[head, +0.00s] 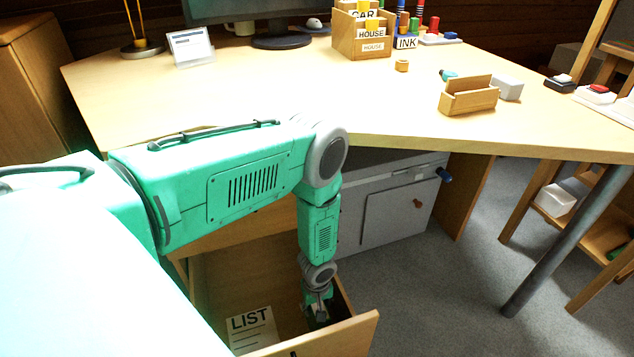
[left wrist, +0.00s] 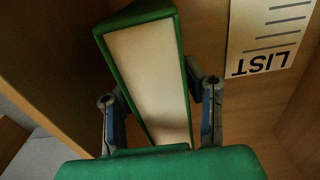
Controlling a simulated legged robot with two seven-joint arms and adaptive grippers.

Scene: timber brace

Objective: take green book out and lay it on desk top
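The green book (left wrist: 148,75) stands in the open drawer, its pale page edges facing the left wrist camera. In the head view only a dark green bit of it (head: 318,322) shows below my gripper. My left gripper (head: 317,300) reaches down into the drawer. In the left wrist view its two fingers (left wrist: 160,115) are apart, one on each side of the book. The desk top (head: 300,95) is above the drawer. My right gripper is not in view.
A LIST sheet (head: 252,330) lies in the drawer (head: 360,330), beside the book. The desk's middle is clear. A grey cabinet (head: 385,215) stands below.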

